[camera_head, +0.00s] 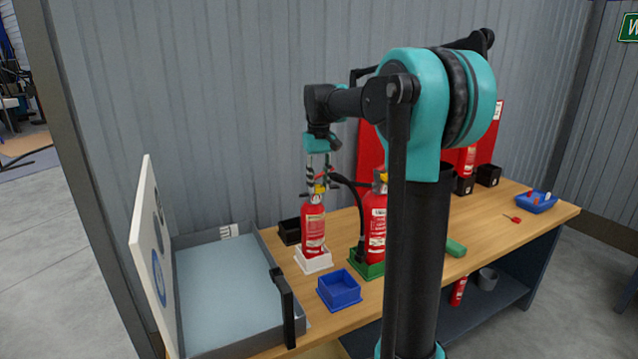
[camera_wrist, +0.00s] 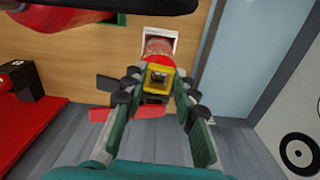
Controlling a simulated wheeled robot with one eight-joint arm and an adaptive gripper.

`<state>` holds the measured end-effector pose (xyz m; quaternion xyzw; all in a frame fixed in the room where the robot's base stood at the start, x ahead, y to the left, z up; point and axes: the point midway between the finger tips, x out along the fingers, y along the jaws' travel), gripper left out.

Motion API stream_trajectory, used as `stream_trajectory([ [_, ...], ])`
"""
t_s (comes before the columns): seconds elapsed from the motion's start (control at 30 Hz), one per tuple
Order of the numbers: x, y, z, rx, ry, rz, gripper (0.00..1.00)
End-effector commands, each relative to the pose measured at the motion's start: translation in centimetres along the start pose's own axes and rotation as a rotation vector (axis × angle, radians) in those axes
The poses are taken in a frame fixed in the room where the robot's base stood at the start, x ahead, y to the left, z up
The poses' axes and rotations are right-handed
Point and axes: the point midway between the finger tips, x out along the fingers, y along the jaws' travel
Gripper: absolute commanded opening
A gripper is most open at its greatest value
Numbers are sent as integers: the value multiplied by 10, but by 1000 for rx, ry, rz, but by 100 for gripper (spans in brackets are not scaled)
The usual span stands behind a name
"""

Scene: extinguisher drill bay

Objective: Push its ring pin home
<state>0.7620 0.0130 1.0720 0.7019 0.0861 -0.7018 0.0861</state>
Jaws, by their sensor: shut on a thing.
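A red fire extinguisher (camera_head: 313,230) stands upright in a white square holder (camera_head: 314,261) on the wooden bench. My gripper (camera_head: 319,180) points down at its top from above. How deep the pin sits is hidden by the fingers and the extinguisher's head.
A second extinguisher (camera_head: 374,226) stands close right in a green holder (camera_head: 367,269). A blue tray (camera_head: 339,290) sits in front, a black box (camera_head: 289,231) behind left. A grey case (camera_head: 228,290) with raised white lid (camera_head: 153,255) lies left. A red panel (camera_head: 371,150) stands behind.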

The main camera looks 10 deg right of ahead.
Motion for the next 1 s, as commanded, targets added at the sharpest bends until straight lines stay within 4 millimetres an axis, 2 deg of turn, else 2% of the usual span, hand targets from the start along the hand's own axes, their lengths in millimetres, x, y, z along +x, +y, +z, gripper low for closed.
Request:
stream_trajectory([
  [0.03, 0, 0, 0, 0, 1, 0, 32],
  [0.2, 0, 0, 0, 0, 0, 0, 52],
  [0.57, -4, 0, 0, 0, 0, 0, 52],
  [0.73, -26, 0, 0, 0, 0, 0, 52],
  [1.0, -81, 0, 0, 0, 0, 0, 52],
])
